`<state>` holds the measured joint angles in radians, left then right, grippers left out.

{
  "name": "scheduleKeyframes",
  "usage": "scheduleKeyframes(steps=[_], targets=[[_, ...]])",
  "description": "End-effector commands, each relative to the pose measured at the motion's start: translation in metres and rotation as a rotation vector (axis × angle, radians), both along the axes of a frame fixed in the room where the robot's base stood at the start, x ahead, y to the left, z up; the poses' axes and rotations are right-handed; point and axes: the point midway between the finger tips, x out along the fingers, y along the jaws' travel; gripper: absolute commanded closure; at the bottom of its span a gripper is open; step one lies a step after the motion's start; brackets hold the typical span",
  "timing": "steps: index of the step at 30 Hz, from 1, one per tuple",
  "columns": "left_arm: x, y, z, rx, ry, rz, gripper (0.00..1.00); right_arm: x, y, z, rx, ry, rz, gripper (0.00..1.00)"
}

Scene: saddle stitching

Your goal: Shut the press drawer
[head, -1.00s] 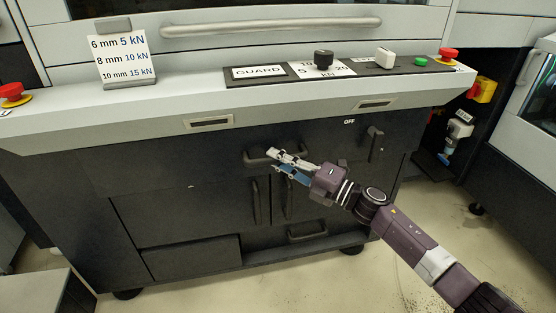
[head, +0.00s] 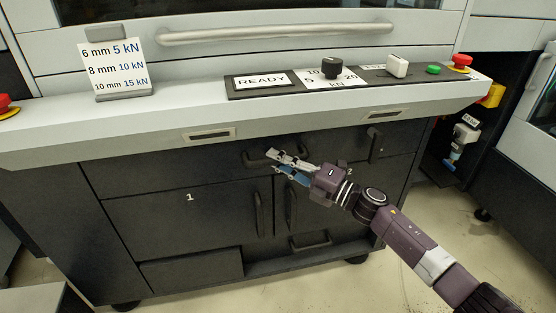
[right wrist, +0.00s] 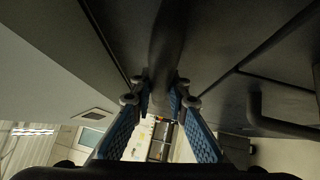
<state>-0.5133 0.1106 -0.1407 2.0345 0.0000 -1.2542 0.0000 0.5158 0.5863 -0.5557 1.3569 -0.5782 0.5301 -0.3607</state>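The press drawer (head: 215,166) is the wide dark panel just under the light console of the press. Its front looks flush with the dark panels below it, and the labels 1 and 2 show there. The dark drawer handle (head: 258,158) is a bar on this panel. My right gripper (head: 275,162) is at the handle's right part. In the right wrist view the dark handle bar (right wrist: 166,50) runs between the two blue-padded fingers (right wrist: 160,98), whose tips lie close against its sides. My left gripper is not in view.
The console shows a READY display (head: 263,81), a black knob (head: 332,68), a green button (head: 433,70) and red stops at both ends. Lower doors have vertical handles (head: 259,213) close below my right gripper. Open floor lies at the lower right.

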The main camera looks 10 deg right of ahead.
Motion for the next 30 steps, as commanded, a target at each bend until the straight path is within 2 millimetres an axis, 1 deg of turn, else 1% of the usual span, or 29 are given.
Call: scheduleKeyframes(steps=[1,5,13,16,20,27,30], targets=[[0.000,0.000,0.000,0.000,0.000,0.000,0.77,0.003,-0.003,0.003,0.001,-0.003,-0.011,0.81],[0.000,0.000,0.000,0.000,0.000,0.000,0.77,0.003,-0.002,0.003,0.001,-0.002,-0.009,0.67],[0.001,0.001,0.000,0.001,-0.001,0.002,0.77,0.001,-0.002,0.002,0.001,-0.001,-0.006,0.67],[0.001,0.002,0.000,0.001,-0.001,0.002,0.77,-0.002,-0.006,0.000,0.000,-0.001,-0.006,0.67],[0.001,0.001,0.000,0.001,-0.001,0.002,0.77,-0.015,-0.020,-0.004,-0.001,0.001,-0.005,0.67],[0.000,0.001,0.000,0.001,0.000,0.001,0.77,-0.050,-0.059,-0.012,-0.001,0.002,-0.007,0.67],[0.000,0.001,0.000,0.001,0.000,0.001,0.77,-0.062,-0.071,-0.013,0.000,0.001,-0.005,0.67]])
